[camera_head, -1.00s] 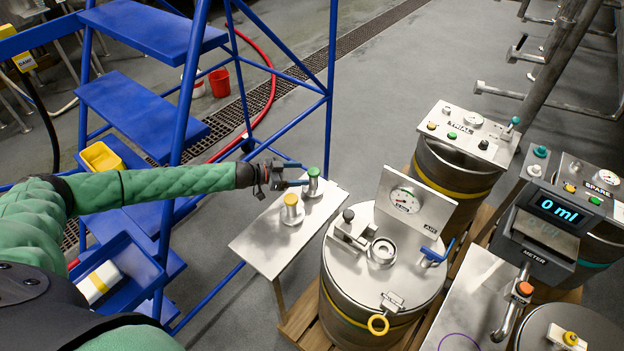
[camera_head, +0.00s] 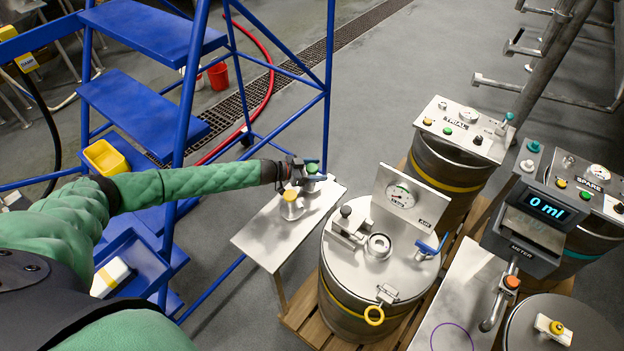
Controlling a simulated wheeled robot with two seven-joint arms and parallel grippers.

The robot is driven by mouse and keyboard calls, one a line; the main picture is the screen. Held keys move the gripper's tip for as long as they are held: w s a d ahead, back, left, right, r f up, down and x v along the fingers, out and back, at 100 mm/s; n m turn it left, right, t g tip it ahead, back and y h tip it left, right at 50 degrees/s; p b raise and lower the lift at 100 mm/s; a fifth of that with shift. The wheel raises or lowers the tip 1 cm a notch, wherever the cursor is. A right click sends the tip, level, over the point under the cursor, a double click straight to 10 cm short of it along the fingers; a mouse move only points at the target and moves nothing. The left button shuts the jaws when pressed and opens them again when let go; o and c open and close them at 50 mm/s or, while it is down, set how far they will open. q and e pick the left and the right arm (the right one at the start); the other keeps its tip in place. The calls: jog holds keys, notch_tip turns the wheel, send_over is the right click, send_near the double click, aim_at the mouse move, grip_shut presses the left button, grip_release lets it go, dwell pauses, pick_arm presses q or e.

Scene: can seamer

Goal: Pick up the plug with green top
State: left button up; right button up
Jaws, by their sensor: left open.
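The plug with the green top (camera_head: 312,168) stands upright at the far end of a small metal shelf (camera_head: 262,243). A plug with a yellow top (camera_head: 291,196) stands nearer on the same shelf. My left gripper (camera_head: 308,171) is open at the green-topped plug, its fingers around or just beside the top; I cannot tell whether they touch it. The gripper hides part of that plug's body. My right gripper is not in view.
A steel drum (camera_head: 372,270) with a gauge panel stands right of the shelf. The TRIAL drum (camera_head: 450,165) and the meter (camera_head: 535,225) stand further right. Blue steps (camera_head: 140,110) rise behind my left arm. Grey floor is open beyond the shelf.

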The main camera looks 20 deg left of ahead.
pick_arm(q)
jog(key=shift+d, duration=0.15)
jog(key=shift+c, duration=0.3)
jog(key=shift+w, duration=0.1)
grip_shut()
